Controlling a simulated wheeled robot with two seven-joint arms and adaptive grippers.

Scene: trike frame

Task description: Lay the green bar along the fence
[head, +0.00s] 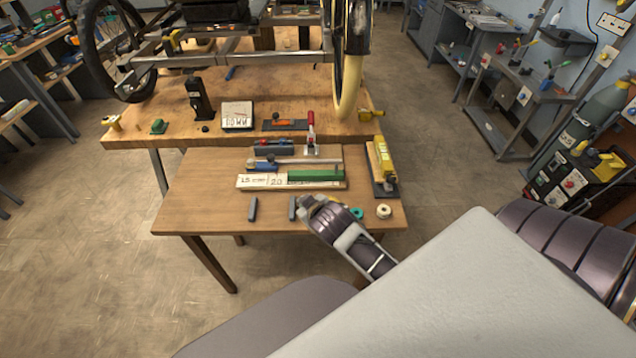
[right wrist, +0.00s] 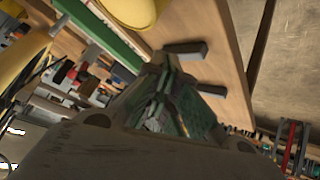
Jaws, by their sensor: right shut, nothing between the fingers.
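The green bar (head: 316,175) lies lengthwise left to right on the right half of a pale marked board (head: 258,182) on the small wooden table. A long grey rail (head: 306,161), which looks like the fence, runs behind it, roughly parallel. I cannot tell whether the bar touches it. My right gripper (head: 306,203) is in front of the board, near the table's front edge, shut and empty. In the right wrist view the green bar (right wrist: 108,38) shows at upper left, apart from the fingertips (right wrist: 160,72). My left gripper is not in view.
Two dark grey blocks (head: 253,209) stand by the gripper. A red-handled clamp (head: 311,132) is behind the board, and a yellow tool (head: 382,158) on a dark base is at right. A teal ring (head: 356,213) and a white roll (head: 384,211) lie at front right. The table's front left is clear.

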